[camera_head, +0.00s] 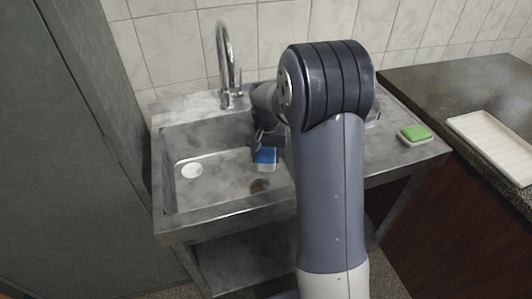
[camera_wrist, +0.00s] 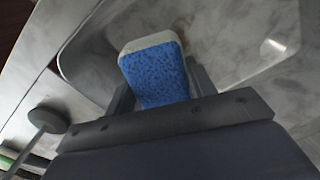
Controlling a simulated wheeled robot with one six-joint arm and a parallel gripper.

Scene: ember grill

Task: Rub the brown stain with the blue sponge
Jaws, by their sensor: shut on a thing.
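My gripper (camera_head: 265,146) is shut on the blue sponge (camera_head: 265,158), which has a pale layer. The sponge shows between the jaws in the wrist view (camera_wrist: 155,72). In the head view, the sponge is over the grey sink basin (camera_head: 225,185). The brown stain (camera_head: 259,186) is a small dark patch near the front of the basin, just below the sponge in the picture. The sponge and stain appear apart, and I cannot tell whether the sponge touches the basin.
A green sponge (camera_head: 416,132) sits to the right, near a white ribbed tray (camera_head: 490,140) on the dark counter. My arm hides the basin's right part.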

